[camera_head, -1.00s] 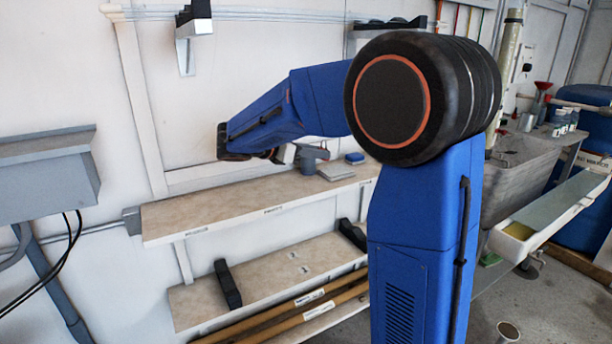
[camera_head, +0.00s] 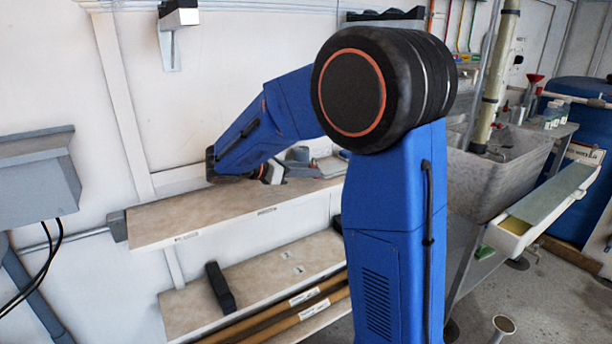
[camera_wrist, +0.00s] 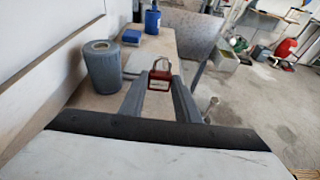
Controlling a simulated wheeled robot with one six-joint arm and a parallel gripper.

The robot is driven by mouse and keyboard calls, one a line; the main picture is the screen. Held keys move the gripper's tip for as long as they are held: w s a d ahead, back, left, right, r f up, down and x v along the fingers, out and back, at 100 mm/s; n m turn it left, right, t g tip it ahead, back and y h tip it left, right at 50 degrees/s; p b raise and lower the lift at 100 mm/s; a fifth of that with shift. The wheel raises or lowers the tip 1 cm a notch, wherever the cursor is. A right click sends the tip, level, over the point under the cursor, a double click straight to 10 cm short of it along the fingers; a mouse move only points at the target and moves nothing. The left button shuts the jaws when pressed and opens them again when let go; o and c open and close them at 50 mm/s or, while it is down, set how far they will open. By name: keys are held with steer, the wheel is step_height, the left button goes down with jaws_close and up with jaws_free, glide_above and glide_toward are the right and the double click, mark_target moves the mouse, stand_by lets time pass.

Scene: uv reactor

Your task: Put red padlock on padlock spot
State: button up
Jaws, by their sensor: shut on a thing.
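My gripper (camera_wrist: 159,88) is shut on the red padlock (camera_wrist: 160,81), seen in the wrist view between its two grey fingers. The padlock is upright with its grey shackle on top and a pale label on its front. It appears above the upper shelf (camera_head: 150,228). In the head view the white hand part of my gripper (camera_head: 273,172) is close over that shelf; the fingertips and padlock cannot be made out there. Small labels are on the shelf's front edge, too small to read, so I cannot tell which marks the padlock spot.
A grey roll (camera_wrist: 102,68), a blue box (camera_wrist: 132,37) and a blue container (camera_wrist: 152,21) stand on the shelf. A lower shelf (camera_head: 260,268) holds a black object (camera_head: 219,287). A grey cabinet (camera_head: 35,185) hangs at left. The upper shelf's left part is clear.

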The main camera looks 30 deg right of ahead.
steer(key=shift+f, duration=0.8)
steer(key=shift+f, duration=0.15)
steer(key=o, duration=1.1)
